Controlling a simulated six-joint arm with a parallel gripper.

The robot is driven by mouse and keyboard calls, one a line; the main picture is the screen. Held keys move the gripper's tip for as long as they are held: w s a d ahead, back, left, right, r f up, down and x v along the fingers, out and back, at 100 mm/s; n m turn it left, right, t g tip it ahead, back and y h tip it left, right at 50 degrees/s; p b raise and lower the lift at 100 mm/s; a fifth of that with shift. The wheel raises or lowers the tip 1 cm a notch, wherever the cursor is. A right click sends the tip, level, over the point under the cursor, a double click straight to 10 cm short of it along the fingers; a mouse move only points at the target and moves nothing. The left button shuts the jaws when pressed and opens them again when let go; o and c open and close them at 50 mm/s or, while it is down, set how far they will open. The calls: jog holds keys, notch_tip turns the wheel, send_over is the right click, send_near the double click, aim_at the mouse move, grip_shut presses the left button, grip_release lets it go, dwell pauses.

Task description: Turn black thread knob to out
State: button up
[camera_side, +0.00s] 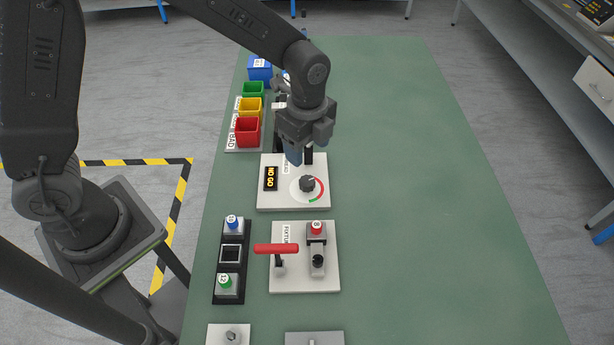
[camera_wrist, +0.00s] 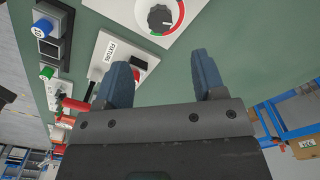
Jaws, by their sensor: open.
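The black knob (camera_side: 307,183) sits on a white round dial with a red and green arc, on a white panel. In the wrist view the knob (camera_wrist: 160,17) shows near the top edge, beyond my fingertips. My gripper (camera_side: 300,158) is above the far part of the panel, apart from the knob. In the wrist view its two blue fingers (camera_wrist: 160,78) are spread with nothing between them. The panel also carries a black display (camera_side: 271,178) with yellow text that looks like "NO GO". A label near the display is partly hidden by my gripper.
Nearer the camera, a fixture plate (camera_side: 305,283) bears a red-handled lever (camera_side: 276,248) and a red-topped part (camera_side: 317,229). A black button box (camera_side: 229,276) stands left of it. Red (camera_side: 247,131), yellow and green bins stand beyond the panel. The green table (camera_side: 430,180) is clear to the right.

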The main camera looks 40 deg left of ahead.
aim_at(308, 181)
notch_tip(308, 181, down, 10)
dwell(0.4)
jog(key=c, duration=0.9)
jog(key=shift+n, duration=0.4)
jog(key=n, duration=0.5)
jog(key=shift+n, duration=0.3)
jog(key=n, duration=0.5)
jog(key=shift+n, duration=0.3)
